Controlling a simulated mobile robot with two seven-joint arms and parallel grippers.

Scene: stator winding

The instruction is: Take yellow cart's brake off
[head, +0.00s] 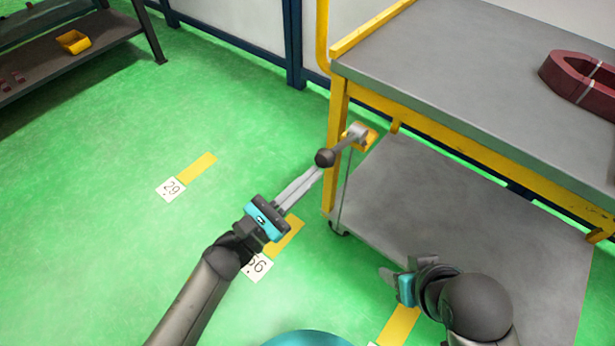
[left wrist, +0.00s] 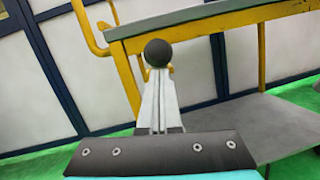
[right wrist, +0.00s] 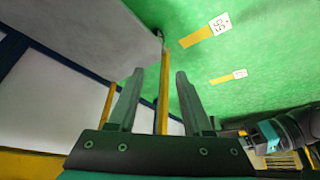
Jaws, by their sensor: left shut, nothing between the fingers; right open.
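The yellow cart (head: 338,150) stands at the right with a grey top and a grey lower shelf. Its brake lever (head: 345,143) sticks out from a yellow bracket at the near-left corner post and ends in a black ball knob (head: 324,158). My left gripper (head: 317,171) is shut and empty, its fingertips at the knob. In the left wrist view the knob (left wrist: 158,52) shows just beyond the closed fingertips (left wrist: 158,72); I cannot tell if they touch. My right gripper (head: 396,275) is open and empty, low beside the lower shelf; it also shows in the right wrist view (right wrist: 158,75).
A dark red ring-shaped part (head: 580,82) lies on the cart's top. A dark shelf (head: 70,62) with a yellow bin (head: 73,42) stands at the far left. Green floor with numbered yellow markers, such as marker 29 (head: 171,188), is clear left of the cart.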

